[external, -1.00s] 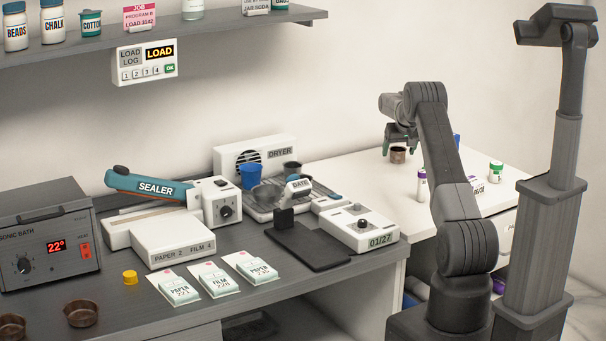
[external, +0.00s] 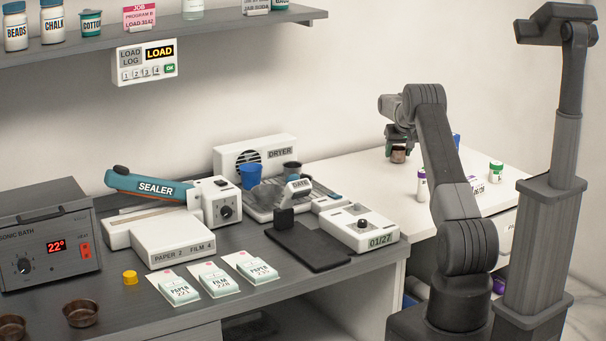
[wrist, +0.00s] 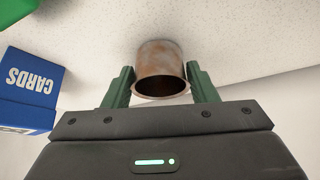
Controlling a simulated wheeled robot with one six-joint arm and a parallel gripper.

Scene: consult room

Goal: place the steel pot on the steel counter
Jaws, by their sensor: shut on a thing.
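The pot (external: 398,156) is a small brownish metal cylinder at the back of the white worktop on the right. It also shows in the wrist view (wrist: 161,66), between the two green fingers. My gripper (external: 399,150) is shut on the pot from above, with its fingers on opposite sides; it shows at the bottom of the wrist view (wrist: 161,86). The fingers partly hide the pot in the external view. I cannot tell whether the pot still touches the worktop. The grey counter (external: 330,289) is to the left of the white worktop.
The grey counter holds a sealer (external: 152,187), a dryer (external: 255,153) with cups, a black mat (external: 306,247), a date device (external: 357,228), paper packs and two brown bowls. A blue CARDS box (wrist: 28,85) is near my gripper. Small bottles (external: 496,171) stand on the white worktop.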

